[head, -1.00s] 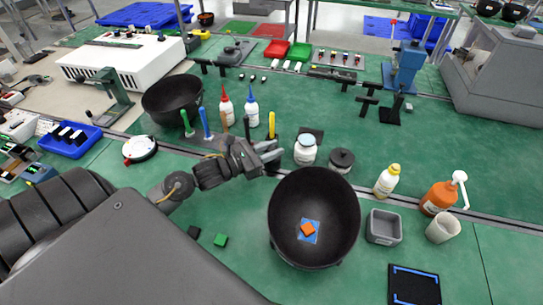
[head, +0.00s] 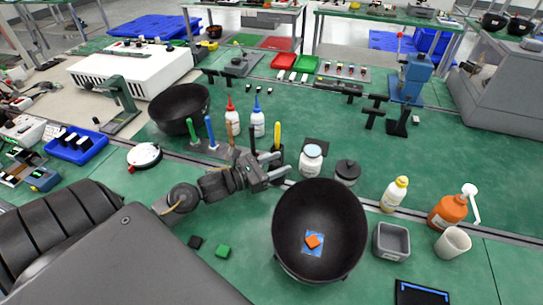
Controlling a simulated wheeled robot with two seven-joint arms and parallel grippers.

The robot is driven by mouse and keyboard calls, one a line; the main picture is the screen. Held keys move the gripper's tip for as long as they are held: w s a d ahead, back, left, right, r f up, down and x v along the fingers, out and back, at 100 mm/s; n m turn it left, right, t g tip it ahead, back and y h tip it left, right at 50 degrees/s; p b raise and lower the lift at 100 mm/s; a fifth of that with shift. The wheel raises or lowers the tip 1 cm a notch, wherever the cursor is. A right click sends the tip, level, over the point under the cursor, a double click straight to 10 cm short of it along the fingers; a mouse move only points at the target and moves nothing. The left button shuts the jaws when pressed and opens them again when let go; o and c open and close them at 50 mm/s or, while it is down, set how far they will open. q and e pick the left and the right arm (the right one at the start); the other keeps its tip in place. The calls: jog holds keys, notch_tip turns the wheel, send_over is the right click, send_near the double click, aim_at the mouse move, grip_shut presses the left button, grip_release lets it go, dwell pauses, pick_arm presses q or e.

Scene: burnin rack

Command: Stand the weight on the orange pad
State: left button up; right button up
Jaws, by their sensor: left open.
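A dark round cylinder with a knob on top (head: 347,172), which looks like the weight, stands upright on the green bench right of the white jar. A small orange square (head: 314,241) lies on a blue patch inside the large black bowl (head: 283,215); it is the only flat orange piece I can make out. My left gripper (head: 278,170) is open and empty, left of the white jar and above the bowl's far left rim. The jar stands between it and the dark cylinder. My right gripper is not in view.
The white jar (head: 311,160) stands close to my left gripper. A tool holder with upright coloured handles is just behind it. A yellow-capped bottle (head: 394,194), grey bin (head: 391,242), orange pump bottle (head: 448,212) and white cup (head: 453,243) stand right. Green bench behind the cylinder is clear.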

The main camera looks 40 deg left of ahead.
pick_arm(q)
jog(key=b+v, duration=0.2)
jog(key=v, duration=0.8)
jog(key=shift+s+a, duration=0.2)
jog(key=shift+s, duration=0.1)
jog(key=shift+s+a+r+b, duration=0.15)
jog(key=shift+s+a+b, duration=0.15)
jog(key=shift+s, duration=0.3)
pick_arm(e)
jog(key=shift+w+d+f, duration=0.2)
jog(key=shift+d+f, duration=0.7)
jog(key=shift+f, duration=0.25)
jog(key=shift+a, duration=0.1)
